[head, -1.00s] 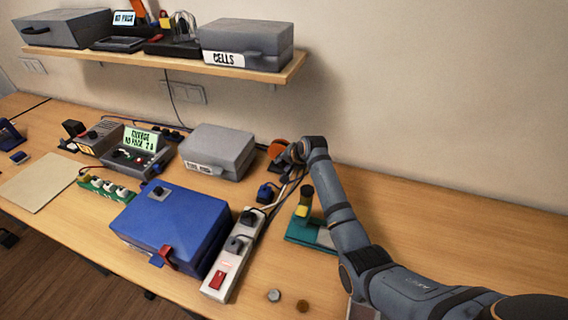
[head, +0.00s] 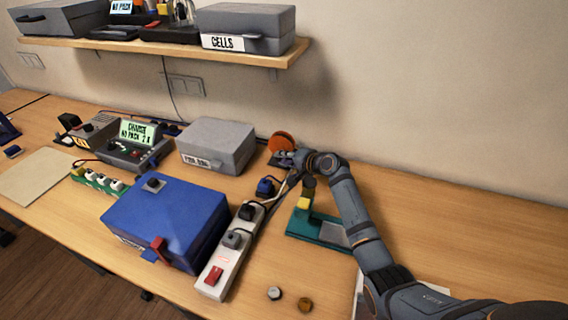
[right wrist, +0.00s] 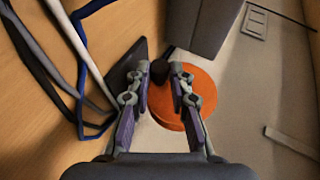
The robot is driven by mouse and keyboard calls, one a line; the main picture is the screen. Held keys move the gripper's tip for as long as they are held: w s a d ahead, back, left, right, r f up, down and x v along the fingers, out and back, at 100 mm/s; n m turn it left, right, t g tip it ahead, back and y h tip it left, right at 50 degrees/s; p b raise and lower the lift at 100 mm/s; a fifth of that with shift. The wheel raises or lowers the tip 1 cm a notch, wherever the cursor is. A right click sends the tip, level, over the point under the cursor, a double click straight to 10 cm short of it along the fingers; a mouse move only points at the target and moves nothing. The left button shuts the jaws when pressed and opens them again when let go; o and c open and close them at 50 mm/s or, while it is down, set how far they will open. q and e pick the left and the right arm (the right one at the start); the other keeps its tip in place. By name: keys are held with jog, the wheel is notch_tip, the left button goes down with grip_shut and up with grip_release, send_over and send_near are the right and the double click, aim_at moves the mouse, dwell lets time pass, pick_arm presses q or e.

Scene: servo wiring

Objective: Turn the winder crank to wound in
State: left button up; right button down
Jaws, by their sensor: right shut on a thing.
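The winder shows as an orange disc (head: 281,141) on a dark base (head: 277,161) near the wall, just right of the grey case. In the right wrist view the orange disc (right wrist: 182,100) is large, and a dark crank knob (right wrist: 160,71) stands in front of it. My right gripper (right wrist: 160,78) is shut on the knob, with one finger on each side. In the head view my right gripper (head: 284,157) is at the lower front of the disc. The crank arm is hidden. My left gripper is not in view.
A grey case (head: 215,147), a blue box (head: 168,220) and a white power strip (head: 228,268) stand left of my right arm. Cables run close to the winder. A teal stand (head: 312,227) is beside my forearm. The table farther right is clear.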

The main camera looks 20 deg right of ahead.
jog(key=c, duration=1.2)
grip_release()
